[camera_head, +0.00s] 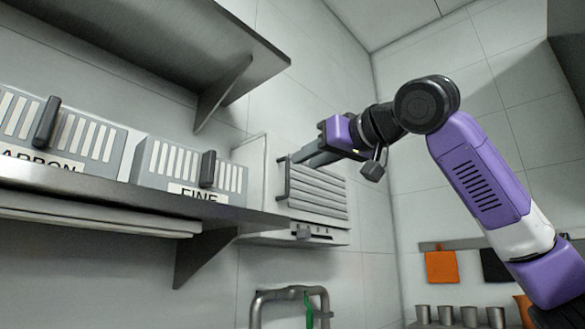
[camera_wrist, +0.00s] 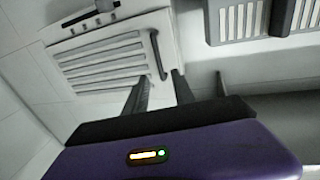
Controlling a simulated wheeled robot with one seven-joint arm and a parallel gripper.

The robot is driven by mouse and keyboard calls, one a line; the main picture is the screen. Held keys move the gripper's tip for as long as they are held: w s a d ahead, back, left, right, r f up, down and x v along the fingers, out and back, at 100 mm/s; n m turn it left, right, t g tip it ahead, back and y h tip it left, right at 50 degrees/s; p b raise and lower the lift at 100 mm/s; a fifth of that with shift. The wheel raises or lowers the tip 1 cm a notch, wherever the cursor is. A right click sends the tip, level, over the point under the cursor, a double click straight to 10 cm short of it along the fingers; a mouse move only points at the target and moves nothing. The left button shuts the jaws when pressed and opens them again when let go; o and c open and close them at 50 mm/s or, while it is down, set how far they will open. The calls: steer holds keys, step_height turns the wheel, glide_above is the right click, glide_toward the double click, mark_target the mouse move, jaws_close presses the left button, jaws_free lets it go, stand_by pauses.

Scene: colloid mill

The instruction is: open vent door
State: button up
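The vent door (camera_head: 320,197) is a grey louvered panel on the wall unit right of the shelf, and looks closed. A dark vertical bar handle (camera_head: 284,178) is on its left edge. In the wrist view the door (camera_wrist: 100,62) appears turned over, with the handle (camera_wrist: 159,55) at its right edge. My gripper (camera_head: 299,161) is in front of the door's upper left part, close to the handle. In the wrist view my gripper (camera_wrist: 157,78) has its two fingers apart, with the handle's near end between or just beyond the tips; contact cannot be told.
A slider-like control strip (camera_head: 310,234) is below the door. A metal shelf (camera_head: 130,200) at left holds filter boxes, one marked FINE (camera_head: 190,165). Another shelf (camera_head: 160,40) hangs above. A pipe (camera_head: 290,293) with a green part is below. Several cups (camera_head: 470,316) stand lower right.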

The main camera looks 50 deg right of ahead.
mark_target(292, 168)
steer(key=w, duration=0.2)
steer(key=w+p, duration=0.1)
steer(key=w, duration=0.1)
steer(key=w+d, duration=0.1)
steer(key=w, duration=0.1)
steer(key=shift+w, duration=0.35)
jaws_close()
stand_by(1.1)
